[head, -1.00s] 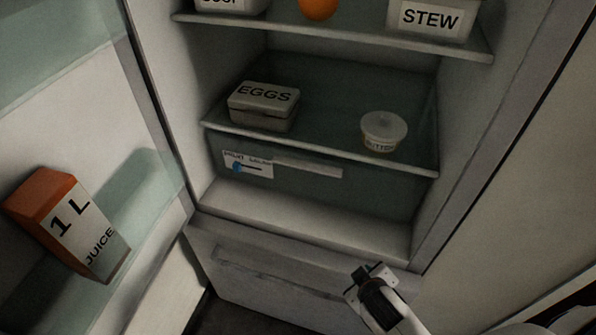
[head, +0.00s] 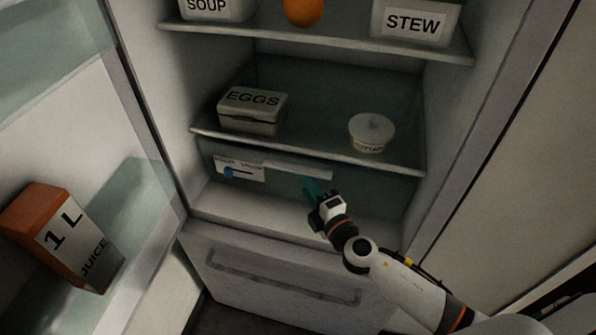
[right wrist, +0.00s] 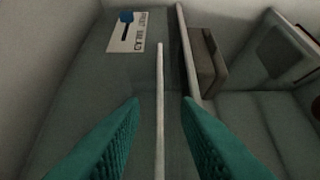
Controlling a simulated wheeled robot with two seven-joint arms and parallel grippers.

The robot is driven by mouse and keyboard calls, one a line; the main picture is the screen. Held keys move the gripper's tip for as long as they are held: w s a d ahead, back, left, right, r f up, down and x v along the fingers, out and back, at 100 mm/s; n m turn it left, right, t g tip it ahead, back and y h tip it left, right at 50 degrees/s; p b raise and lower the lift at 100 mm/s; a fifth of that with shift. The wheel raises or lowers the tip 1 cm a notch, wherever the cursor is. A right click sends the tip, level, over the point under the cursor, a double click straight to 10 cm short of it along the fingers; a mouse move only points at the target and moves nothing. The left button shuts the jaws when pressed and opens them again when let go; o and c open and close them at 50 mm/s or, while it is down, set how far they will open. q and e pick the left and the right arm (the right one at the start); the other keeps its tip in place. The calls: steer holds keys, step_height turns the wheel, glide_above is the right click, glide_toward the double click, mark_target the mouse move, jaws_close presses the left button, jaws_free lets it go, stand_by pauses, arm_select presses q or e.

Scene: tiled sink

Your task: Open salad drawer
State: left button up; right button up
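The salad drawer (head: 375,190) is a dark greenish, see-through front under the lower shelf of the open fridge, and it looks shut. Its pale bar handle (head: 298,170) runs along the upper part of the front. In the right wrist view the handle (right wrist: 160,100) stands between my two teal fingers. My right gripper (head: 311,188) is just below and in front of the handle; its fingers (right wrist: 160,108) are spread on both sides of it, and contact does not show. A label with a blue mark (head: 240,171) is on the drawer front, also in the right wrist view (right wrist: 127,32). My left gripper is out of view.
An egg box (head: 252,112) and a round tub (head: 371,133) stand on the shelf above. Soup (head: 212,8) and stew (head: 412,24) containers and an orange (head: 303,10) are higher. A juice carton (head: 62,240) is in the open door at left. A lower drawer (head: 280,275) sits below.

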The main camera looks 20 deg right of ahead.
mark_target(296, 173)
steer(key=w, duration=0.3)
steer(key=w+a, duration=0.1)
steer(key=w, duration=0.2)
steer(key=shift+a, duration=0.1)
steer(key=shift+c, duration=0.6)
jaws_close()
